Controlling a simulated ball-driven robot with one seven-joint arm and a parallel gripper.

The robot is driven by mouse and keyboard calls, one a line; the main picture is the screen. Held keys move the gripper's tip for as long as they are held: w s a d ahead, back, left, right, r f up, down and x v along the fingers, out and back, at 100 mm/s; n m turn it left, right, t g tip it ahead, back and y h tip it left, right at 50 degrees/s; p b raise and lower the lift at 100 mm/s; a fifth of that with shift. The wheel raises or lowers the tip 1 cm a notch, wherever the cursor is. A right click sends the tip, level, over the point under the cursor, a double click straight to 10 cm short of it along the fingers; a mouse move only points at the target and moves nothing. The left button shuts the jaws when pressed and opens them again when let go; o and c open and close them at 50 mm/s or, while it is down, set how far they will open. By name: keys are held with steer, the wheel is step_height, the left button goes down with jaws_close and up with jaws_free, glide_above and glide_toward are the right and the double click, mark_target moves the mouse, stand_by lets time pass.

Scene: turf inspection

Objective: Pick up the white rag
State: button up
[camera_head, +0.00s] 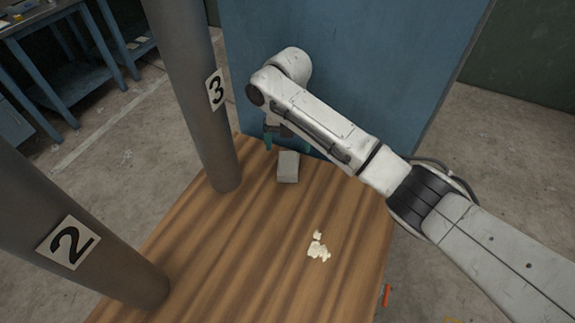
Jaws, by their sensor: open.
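No plainly draped white cloth shows. A small light grey, box-shaped thing (288,167) lies on the wooden table top (210,260) near its far edge; I cannot tell whether it is the white rag, folded. My gripper (287,143) is at the far edge of the table, just behind this grey thing. Its teal fingers are apart and seem empty, partly hidden by my arm. I cannot tell whether they touch the grey thing. A crumpled cream-white heap (318,248) of small pieces lies nearer, right of the table's middle.
A grey post marked 3 (192,95) stands at the table's left edge. A post marked 2 (75,235) stands nearer left. A blue panel (340,60) rises behind the table. Blue workbenches (75,45) stand far left. An orange object (387,294) is at lower right.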

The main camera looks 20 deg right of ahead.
mark_target(288, 161)
step_height(288, 161, down, 8)
steer(key=shift+f+p, duration=0.2)
steer(key=shift+p, duration=0.25)
steer(key=shift+c, duration=0.2)
steer(key=c, duration=1)
steer(key=shift+r, duration=0.2)
